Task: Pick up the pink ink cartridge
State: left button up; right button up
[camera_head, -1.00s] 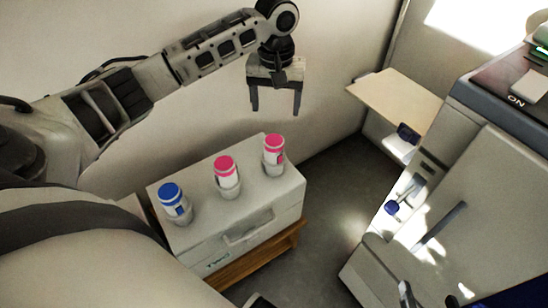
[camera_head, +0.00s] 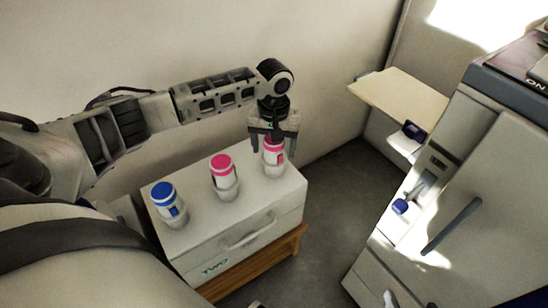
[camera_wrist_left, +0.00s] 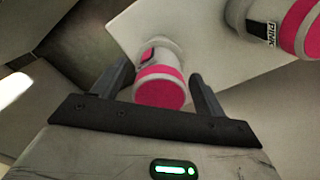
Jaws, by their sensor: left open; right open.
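Two pink-capped white ink cartridges stand upright in holders on top of a white box. The right-hand pink cartridge (camera_head: 273,156) is under my left gripper (camera_head: 273,150), whose open fingers come down on either side of it. In the left wrist view this pink cartridge (camera_wrist_left: 160,86) shows between the open fingers of the left gripper (camera_wrist_left: 161,78). I cannot tell whether the fingers touch it. The other pink cartridge (camera_head: 223,172) stands to its left and also shows at the upper right of the wrist view (camera_wrist_left: 292,22). My right gripper is not in view.
A blue-capped cartridge (camera_head: 165,200) stands at the left end of the white box (camera_head: 205,208), which has a front handle and rests on a wooden stand (camera_head: 262,262). A large grey machine (camera_head: 460,190) with a tray (camera_head: 400,98) stands at the right. Grey floor lies between.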

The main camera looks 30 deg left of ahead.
pick_arm(q)
jog(key=c, duration=1.1)
jog(key=shift+c, duration=0.2)
jog(key=shift+r, duration=0.1)
